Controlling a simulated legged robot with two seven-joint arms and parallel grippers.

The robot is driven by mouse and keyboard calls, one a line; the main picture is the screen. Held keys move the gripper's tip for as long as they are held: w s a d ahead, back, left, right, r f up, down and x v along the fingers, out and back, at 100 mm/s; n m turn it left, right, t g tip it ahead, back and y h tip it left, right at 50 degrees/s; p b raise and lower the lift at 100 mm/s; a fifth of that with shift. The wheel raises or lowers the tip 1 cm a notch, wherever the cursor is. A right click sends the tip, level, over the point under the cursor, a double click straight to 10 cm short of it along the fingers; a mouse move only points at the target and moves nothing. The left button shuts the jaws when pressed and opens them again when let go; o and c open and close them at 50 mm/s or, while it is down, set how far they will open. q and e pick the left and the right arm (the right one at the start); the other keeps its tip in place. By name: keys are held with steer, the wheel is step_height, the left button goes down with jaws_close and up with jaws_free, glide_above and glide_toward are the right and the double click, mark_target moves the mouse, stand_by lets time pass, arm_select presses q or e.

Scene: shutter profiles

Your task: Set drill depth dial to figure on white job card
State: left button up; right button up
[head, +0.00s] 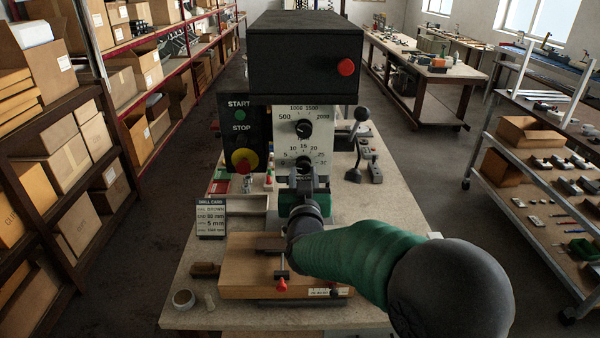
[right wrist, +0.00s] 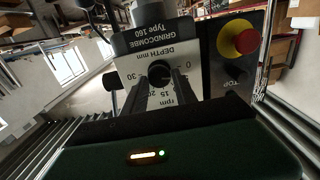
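The drill's depth dial (head: 303,163) has a black knob on a white scale and sits below the rpm dial (head: 303,128). My right gripper (head: 304,182) is in front of it, its fingers covering the dial's lower part. In the right wrist view, which is turned over, the knob (right wrist: 158,73) lies between the finger ends, under the "DEPTH mm" lettering. I cannot tell whether the fingers press on it or where its pointer stands. The job card (head: 211,218) stands left of the drill, dark-headed with pale rows; one row seems to read 5 mm. My left gripper is out of view.
A yellow and red stop button (head: 243,161) is left of the dials. The drill's lever (head: 361,116) is to the right. The bench's front left holds a tape roll (head: 183,299).

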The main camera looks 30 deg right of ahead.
steer(key=shift+d+r, duration=0.45)
steer(key=shift+r, duration=0.2)
jaws_close()
steer(key=shift+a, duration=0.2)
steer(key=c, duration=0.5)
jaws_free()
steer(key=shift+f, duration=0.15)
